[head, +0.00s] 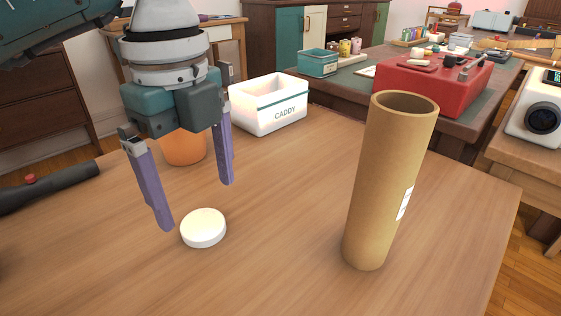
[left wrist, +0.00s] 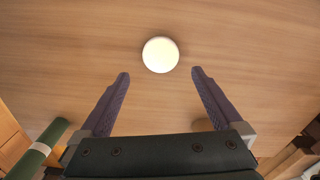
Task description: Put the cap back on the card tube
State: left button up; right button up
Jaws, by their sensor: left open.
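The card tube (head: 388,185) is a tall brown cylinder standing upright on the wooden table, its top open. It has a small white label on its right side. The white round cap (head: 204,228) lies flat on the table to the left of the tube. It also shows in the left wrist view (left wrist: 160,54), just beyond the fingertips and about midway between them. My left gripper (head: 199,207) is open and empty, its purple fingers pointing down above the table, close to the cap and apart from it. My right gripper is not in view.
A white caddy (head: 268,108) stands behind, with an orange pot (head: 183,147) partly hidden by my left gripper. A dark flashlight-like object (head: 50,187) lies at the left. A red box (head: 433,84) sits on another table behind the tube. The table between cap and tube is clear.

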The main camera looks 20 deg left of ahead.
aim_at(205, 224)
pick_arm(q)
jog(key=f+b, duration=0.1)
jog(key=f, duration=0.1)
jog(key=f+b, duration=0.1)
jog(key=f, duration=0.2)
jog(key=shift+w+a+f, duration=0.1)
jog(key=shift+a, duration=0.1)
jog(key=shift+c, duration=0.4)
jog(key=c, duration=1.2)
